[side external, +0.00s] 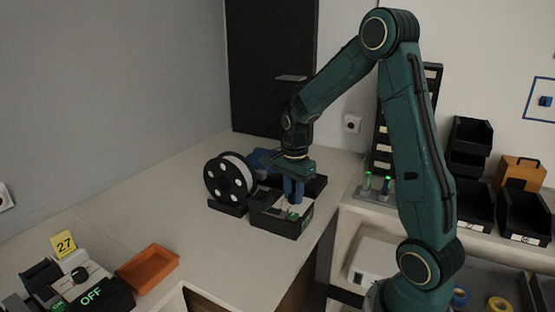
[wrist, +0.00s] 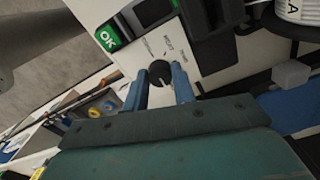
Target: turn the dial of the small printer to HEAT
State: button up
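The small printer (side external: 270,224) is a dark box with a pale top, standing on the counter beside a spool. In the wrist view its white panel (wrist: 205,62) carries a round black dial (wrist: 160,72) with small labels around its far side, too small to read surely. A lit green OK display (wrist: 107,38) is left of the dial. My gripper (side external: 293,200) points down over the printer. In the wrist view my gripper's blue fingers (wrist: 160,76) stand on both sides of the dial, very close to it. Whether they touch it cannot be told.
A black spool (side external: 230,178) stands left of the printer. An orange tray (side external: 148,267), a yellow 27 card (side external: 64,244) and a device reading OFF (side external: 91,297) are at the lower left. Black bins (side external: 525,217) stand on the right. The counter between printer and tray is clear.

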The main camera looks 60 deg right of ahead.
jog(key=shift+n, duration=0.3)
jog(key=n, duration=0.9)
jog(key=shift+n, duration=0.3)
jog(key=n, duration=0.3)
jog(key=shift+n, duration=0.4)
jog(key=n, duration=1.2)
jog(key=shift+n, duration=0.4)
jog(key=o, duration=1)
